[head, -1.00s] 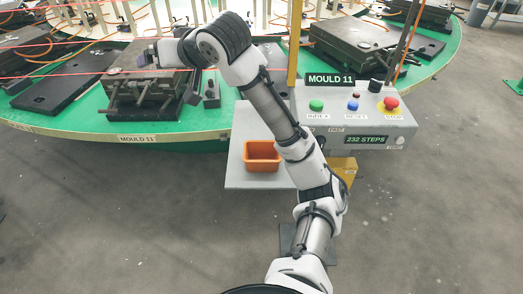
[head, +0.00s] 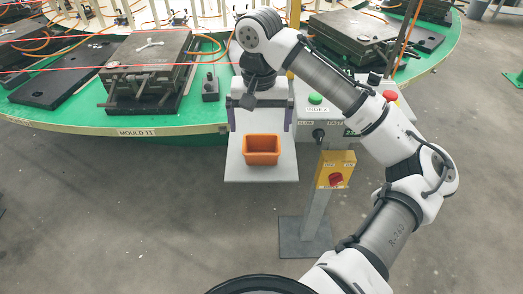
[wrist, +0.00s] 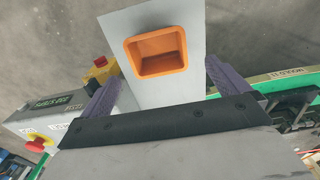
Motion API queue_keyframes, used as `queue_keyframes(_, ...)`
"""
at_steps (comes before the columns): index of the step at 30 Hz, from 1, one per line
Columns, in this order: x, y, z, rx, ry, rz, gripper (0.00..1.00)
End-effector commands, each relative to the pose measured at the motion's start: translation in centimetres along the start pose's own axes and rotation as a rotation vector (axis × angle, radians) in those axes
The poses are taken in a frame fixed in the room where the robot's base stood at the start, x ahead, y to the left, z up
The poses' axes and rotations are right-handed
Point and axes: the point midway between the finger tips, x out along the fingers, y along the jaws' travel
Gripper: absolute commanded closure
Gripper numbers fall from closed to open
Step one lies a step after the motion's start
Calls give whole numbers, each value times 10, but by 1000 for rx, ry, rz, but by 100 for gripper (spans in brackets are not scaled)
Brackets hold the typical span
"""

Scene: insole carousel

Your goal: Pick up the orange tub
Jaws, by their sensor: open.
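The orange tub (head: 262,151) sits upright on a pale grey shelf (head: 240,174) in front of the green carousel. It looks empty, and it also shows in the wrist view (wrist: 157,70). My gripper (head: 260,128) is open, its fingers pointing down, above and slightly behind the tub in the head view. In the wrist view the two purple fingers (wrist: 160,88) stand wide apart, with the tub ahead of them and between their lines. The fingers do not appear to touch the tub.
The green carousel (head: 180,131) carries dark moulds (head: 150,62) behind the shelf. A control box with a green button (head: 315,99) and a red stop button (head: 390,96) stands to the right. A yellow box with a red knob (head: 336,173) is on a post at the shelf's right.

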Motion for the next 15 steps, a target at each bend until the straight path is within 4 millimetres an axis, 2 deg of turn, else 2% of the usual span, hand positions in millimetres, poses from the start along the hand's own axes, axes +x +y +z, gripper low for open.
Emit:
queue_keyframes(3,16,1,0,2,0,1,0)
queue_keyframes(10,31,2,1,1,1,2,0)
queue_keyframes(15,55,5,3,0,0,1,0)
